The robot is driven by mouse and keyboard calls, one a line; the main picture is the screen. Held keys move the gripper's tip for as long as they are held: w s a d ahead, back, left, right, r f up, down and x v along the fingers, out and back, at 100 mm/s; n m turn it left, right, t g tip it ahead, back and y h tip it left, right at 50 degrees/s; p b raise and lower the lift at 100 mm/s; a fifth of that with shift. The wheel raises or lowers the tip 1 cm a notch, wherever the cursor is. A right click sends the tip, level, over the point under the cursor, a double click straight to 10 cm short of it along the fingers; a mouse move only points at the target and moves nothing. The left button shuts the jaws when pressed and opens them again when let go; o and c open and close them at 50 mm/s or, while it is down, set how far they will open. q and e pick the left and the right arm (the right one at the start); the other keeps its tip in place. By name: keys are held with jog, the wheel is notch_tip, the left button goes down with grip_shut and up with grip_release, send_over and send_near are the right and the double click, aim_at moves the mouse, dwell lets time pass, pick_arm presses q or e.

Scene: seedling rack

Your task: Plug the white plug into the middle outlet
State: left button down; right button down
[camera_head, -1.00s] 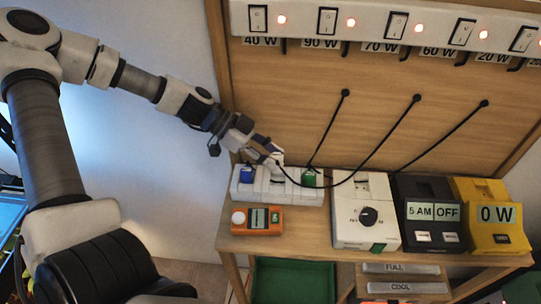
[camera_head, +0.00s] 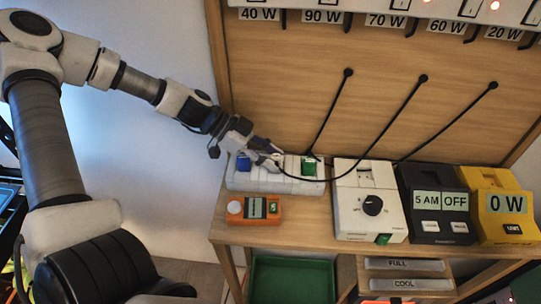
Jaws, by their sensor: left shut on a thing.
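My left gripper (camera_head: 270,154) is shut over the middle of a white power strip (camera_head: 240,185). The white plug (camera_head: 277,157) shows only as a small pale part between its fingertips, with a black cable leading off to the right. The gripper and plug cover the middle outlet, and I cannot tell whether the plug is in it or just above. A blue plug (camera_head: 243,163) sits at the strip's left end and a green plug (camera_head: 308,166) at its right end. My right gripper is not in view.
An orange meter (camera_head: 254,209) lies in front of the strip. To the right stand a white dial box (camera_head: 370,203), a black timer (camera_head: 434,205) and a yellow meter (camera_head: 500,205). Black cables hang from the wooden back panel (camera_head: 300,90). A green tray (camera_head: 290,278) is below.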

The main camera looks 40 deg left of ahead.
pick_arm(q)
jog(key=shift+w+f, duration=0.15)
jog(key=shift+f, duration=0.05)
jog(key=c, duration=0.7)
grip_release()
notch_tip(320, 180, up, 10)
jog(key=shift+r, duration=0.1)
